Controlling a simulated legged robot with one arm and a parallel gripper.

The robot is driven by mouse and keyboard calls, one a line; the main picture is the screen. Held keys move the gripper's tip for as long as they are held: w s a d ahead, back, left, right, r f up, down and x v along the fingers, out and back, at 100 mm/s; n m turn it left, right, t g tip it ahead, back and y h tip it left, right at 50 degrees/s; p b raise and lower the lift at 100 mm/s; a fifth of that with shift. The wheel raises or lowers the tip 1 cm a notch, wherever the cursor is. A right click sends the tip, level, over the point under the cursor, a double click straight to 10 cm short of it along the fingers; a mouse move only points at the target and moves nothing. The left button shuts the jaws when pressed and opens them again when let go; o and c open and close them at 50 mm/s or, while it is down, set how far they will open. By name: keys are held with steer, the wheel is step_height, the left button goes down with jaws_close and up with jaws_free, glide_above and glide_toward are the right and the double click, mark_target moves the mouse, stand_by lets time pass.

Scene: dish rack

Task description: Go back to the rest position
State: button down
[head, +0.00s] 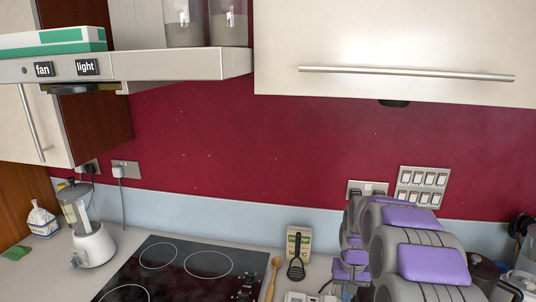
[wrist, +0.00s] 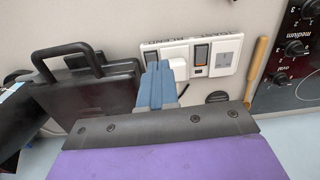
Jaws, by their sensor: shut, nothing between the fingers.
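My gripper (wrist: 162,84) shows in the wrist view as two blue fingers pressed together, with nothing between them. It sits in front of a white switch and socket panel (wrist: 226,57); I cannot tell how far apart they are. My grey and purple arm fills the lower right of the head view, where the fingers cannot be made out. No dish rack shows in either view.
A black item with a handle (wrist: 85,92) is left of the fingers. The hob (head: 180,272) lies left of my arm, with a wooden spoon (head: 272,276) beside it. A blender (head: 90,240) stands far left. A cupboard (head: 400,45) and hood (head: 180,66) hang above.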

steer(key=s+a+r, duration=0.2)
steer(key=s+a, duration=0.1)
steer(key=s, duration=0.9)
steer(key=s+a+r+n+g, duration=0.1)
steer(key=s+a+r, duration=0.1)
steer(key=s, duration=1.1)
steer(key=s+a+r, duration=0.3)
steer(key=s+r, duration=0.1)
steer(key=s, duration=0.8)
steer(key=shift+s+a+r+n, duration=0.25)
steer(key=shift+s+a+n, duration=0.1)
steer(key=shift+s+n, duration=0.05)
